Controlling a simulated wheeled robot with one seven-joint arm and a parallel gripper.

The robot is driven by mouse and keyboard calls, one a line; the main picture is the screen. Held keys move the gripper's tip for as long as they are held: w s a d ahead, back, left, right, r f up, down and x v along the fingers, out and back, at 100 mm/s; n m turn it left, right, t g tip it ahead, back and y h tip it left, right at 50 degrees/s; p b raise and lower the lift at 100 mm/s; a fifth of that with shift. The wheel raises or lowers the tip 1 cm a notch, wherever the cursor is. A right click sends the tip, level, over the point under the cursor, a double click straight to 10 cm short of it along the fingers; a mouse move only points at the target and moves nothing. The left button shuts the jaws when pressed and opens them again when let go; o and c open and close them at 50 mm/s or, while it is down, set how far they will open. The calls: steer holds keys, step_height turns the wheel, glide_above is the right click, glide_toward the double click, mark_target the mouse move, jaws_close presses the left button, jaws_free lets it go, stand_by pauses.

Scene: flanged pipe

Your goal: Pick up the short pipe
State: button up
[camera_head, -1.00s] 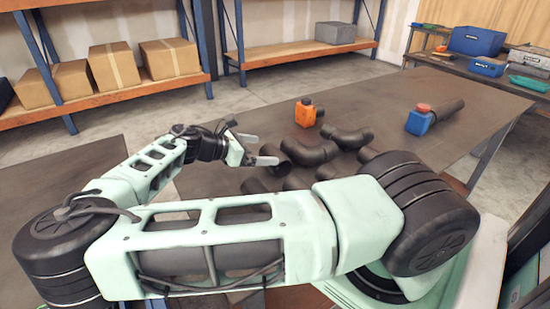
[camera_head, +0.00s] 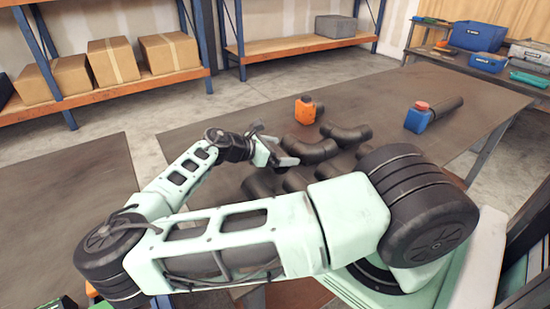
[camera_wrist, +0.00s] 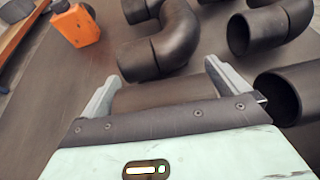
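My gripper (camera_head: 279,150) is over the left part of the dark table, beside a group of dark pipes. In the wrist view its two fingers (camera_wrist: 161,72) are spread wide apart. A short straight brown-grey pipe (camera_wrist: 160,96) lies crosswise on the table between and below the fingers. Its near side is hidden by the gripper body, and I cannot tell if the fingers touch it. An S-shaped pipe (camera_wrist: 170,45) lies just beyond the fingertips; it also shows in the head view (camera_head: 345,134). I cannot pick out the short pipe in the head view.
More dark pipe pieces lie to the right, one open end (camera_wrist: 285,95) close to the right finger. An orange bottle (camera_head: 306,110) stands behind the pipes. The table's (camera_head: 380,95) back area is clear.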

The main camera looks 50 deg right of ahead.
steer(key=c, duration=0.8)
